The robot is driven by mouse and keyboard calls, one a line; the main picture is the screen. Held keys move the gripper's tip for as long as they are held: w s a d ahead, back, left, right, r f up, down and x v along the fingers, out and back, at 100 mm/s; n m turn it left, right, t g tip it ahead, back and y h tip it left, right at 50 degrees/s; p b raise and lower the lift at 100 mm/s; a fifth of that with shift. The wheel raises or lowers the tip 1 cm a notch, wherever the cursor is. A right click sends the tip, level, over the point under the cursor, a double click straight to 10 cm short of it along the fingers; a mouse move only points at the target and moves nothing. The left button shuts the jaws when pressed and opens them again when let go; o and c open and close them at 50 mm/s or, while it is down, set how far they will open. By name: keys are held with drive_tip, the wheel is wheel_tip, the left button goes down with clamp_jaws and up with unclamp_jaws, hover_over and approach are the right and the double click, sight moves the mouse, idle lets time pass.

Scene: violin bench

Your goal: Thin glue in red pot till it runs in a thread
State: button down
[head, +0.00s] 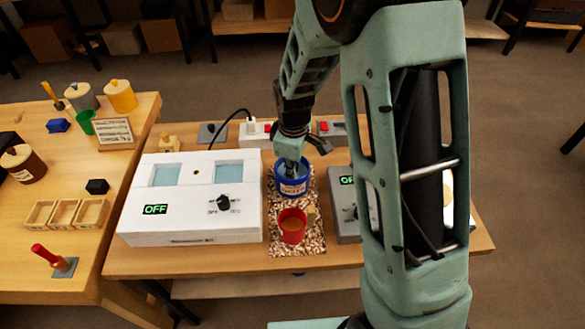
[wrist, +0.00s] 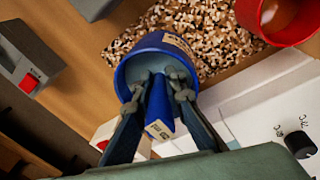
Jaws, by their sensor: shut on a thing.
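The red pot (head: 292,227) stands on the speckled mat with orange-brown glue inside; part of it shows in the wrist view (wrist: 282,22). Behind it on the mat is a blue pot (head: 292,187) with a pale label and a light blue inside (wrist: 140,70). My gripper (head: 291,160) is pointed down at the blue pot's mouth. In the wrist view its fingers (wrist: 158,80) are shut on a blue handle-like piece (wrist: 158,108) with a pale labelled end. The lower end of that piece is hidden; I cannot tell whether it is separate from the pot.
A white box (head: 190,220) with an OFF display and knob stands left of the pots. A grey box (head: 347,205), also with a display, is close on the right, partly behind my arm. A speckled mat (head: 311,245) lies between. Another table (head: 30,260) stands left.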

idle(0.3)
wheel_tip(320, 180, up, 14)
drive_tip(key=p, duration=0.9)
drive_tip(key=shift+f, duration=0.1)
idle(0.4)
